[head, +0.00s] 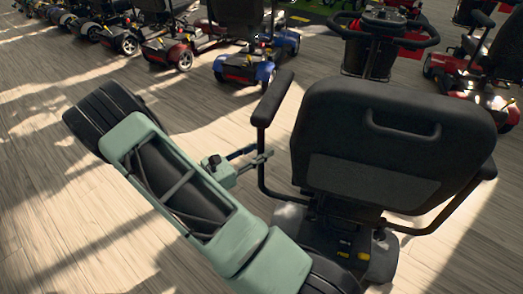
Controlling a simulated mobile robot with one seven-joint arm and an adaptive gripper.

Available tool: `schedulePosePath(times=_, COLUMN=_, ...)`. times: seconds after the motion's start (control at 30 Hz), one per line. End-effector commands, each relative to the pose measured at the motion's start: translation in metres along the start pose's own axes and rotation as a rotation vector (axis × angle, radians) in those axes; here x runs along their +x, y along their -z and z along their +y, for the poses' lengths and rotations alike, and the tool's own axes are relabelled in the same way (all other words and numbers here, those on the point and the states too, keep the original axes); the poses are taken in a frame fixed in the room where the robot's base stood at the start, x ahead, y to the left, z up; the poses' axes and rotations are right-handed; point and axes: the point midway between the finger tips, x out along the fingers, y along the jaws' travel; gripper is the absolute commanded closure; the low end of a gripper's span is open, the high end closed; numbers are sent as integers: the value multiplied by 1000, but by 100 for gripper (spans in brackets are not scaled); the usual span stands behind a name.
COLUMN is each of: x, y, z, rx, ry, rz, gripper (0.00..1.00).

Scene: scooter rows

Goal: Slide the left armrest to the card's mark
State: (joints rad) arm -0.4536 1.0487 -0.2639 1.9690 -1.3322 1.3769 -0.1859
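A scooter seat (385,140) with a black back stands in front of me, seen from behind. Its left armrest (272,98) is a black pad, tilted up toward the back of the picture, on a thin black bent tube at the seat's left side. My gripper (259,157) is at the upright part of that tube, below the pad. Its fingers reach the tube or overlap it in this view; I cannot tell whether they touch or close on it. I see no card or mark; the seat back hides the seat's front and much of its base.
The scooter's handlebar (385,33) rises beyond the seat. A blue scooter (245,70) and a row of others stand at the back. A red scooter (475,75) is at the right. The wooden floor (50,150) at the left is clear.

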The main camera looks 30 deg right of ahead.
Motion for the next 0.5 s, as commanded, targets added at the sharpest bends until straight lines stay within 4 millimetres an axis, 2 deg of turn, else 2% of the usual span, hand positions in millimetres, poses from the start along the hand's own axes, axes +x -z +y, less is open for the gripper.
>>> schedulePosePath(times=0.33, x=-1, y=0, z=0, rx=0, ry=1, rz=-1, gripper=65)
schedulePosePath(times=0.5, x=-20, y=0, z=1, rx=0, ry=-2, rz=-1, gripper=65)
